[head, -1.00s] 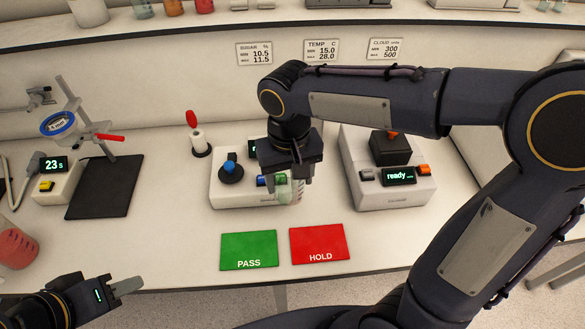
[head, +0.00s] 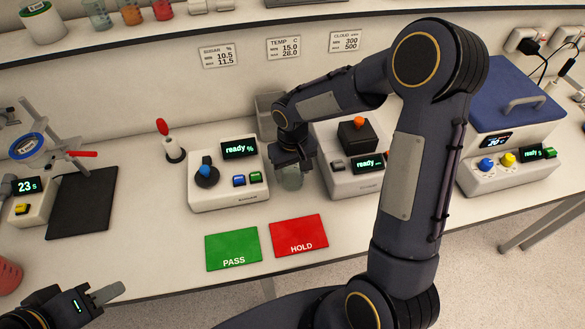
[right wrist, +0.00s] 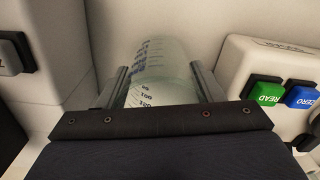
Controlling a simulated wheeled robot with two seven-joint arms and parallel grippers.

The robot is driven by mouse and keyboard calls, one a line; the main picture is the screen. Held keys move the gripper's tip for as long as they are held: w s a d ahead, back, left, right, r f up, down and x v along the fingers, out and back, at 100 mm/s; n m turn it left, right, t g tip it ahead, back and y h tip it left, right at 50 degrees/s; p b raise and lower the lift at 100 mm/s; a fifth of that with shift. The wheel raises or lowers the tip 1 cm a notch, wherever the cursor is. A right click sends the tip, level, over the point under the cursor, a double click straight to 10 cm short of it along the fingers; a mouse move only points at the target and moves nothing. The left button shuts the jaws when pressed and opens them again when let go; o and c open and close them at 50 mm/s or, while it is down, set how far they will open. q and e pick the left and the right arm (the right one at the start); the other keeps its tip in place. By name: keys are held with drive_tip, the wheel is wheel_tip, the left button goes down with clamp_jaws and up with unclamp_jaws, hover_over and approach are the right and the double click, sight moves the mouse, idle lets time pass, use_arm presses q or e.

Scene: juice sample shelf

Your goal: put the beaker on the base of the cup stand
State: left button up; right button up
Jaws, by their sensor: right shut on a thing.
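The clear beaker (head: 289,180) with printed markings is between the fingers of my right gripper (head: 292,168). It also shows in the right wrist view (right wrist: 160,78), with a finger on either side. The gripper is shut on it, in front of the gap between two white instruments. The cup stand (head: 42,122) is at the left, with a blue-rimmed ring and a red-handled clamp. Its flat black base (head: 82,205) is bare. My left gripper (head: 107,294) is at the lower left, near the table's front edge; its finger opening is unclear.
The white instrument with a blue knob (head: 228,178) stands left of the beaker, another (head: 352,170) right of it. Green PASS (head: 233,248) and red HOLD (head: 298,236) mats lie in front. A timer (head: 28,205) adjoins the black base. A red-tipped holder (head: 172,145) stands behind.

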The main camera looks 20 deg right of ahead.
drive_tip(key=shift+f, duration=0.2)
drive_tip(key=o, duration=0.6)
drive_tip(key=shift+f, duration=0.1)
drive_tip(key=shift+c, duration=0.2)
drive_tip(key=o, duration=0.4)
drive_tip(key=shift+o, duration=0.2)
